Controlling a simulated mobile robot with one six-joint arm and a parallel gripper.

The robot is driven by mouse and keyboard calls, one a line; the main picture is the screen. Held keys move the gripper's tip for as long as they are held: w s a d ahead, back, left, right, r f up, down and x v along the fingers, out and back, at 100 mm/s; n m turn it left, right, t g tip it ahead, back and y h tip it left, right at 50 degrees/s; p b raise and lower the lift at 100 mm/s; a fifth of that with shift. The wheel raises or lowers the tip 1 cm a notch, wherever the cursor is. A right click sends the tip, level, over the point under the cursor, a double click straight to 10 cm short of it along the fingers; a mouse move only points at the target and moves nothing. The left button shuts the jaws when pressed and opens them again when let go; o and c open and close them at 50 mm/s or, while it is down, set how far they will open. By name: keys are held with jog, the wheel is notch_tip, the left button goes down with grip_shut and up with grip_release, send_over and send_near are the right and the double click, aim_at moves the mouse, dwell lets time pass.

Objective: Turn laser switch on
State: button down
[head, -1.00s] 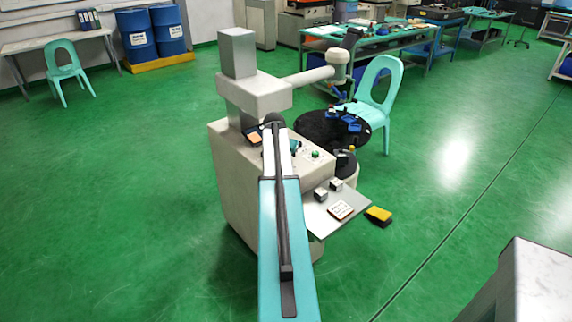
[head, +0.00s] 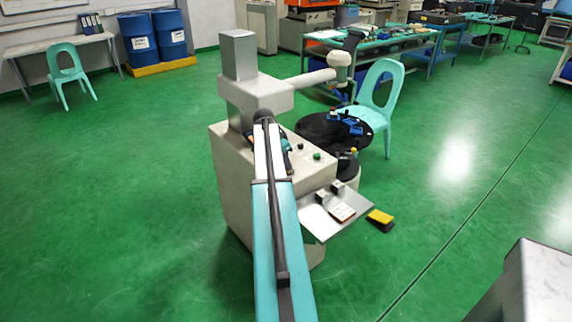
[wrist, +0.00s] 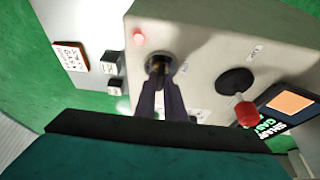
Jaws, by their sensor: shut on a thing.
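The light grey laser machine (head: 228,180) stands in the middle of the head view, with my arm reaching over its control panel. In the wrist view, the panel (wrist: 205,50) carries a round dark switch (wrist: 158,62) with a brassy rim. My gripper (wrist: 160,88) has its dark fingers closed at this switch, partly covering it. A small label beside the switch is too blurred to read. My arm hides the gripper in the head view.
A grey shelf (head: 318,222) with small blocks juts from the machine's front. A yellow pedal (head: 380,219) and a turquoise chair (head: 376,95) stand to the right. Green floor is open at left.

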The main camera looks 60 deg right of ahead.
jog(key=shift+d, duration=0.1)
jog(key=c, duration=1.8)
grip_release()
jog(key=shift+c, duration=0.2)
jog(key=shift+r, duration=0.15)
jog(key=b+v, duration=0.2)
jog(key=v, duration=1.1)
jog(key=shift+r, duration=0.25)
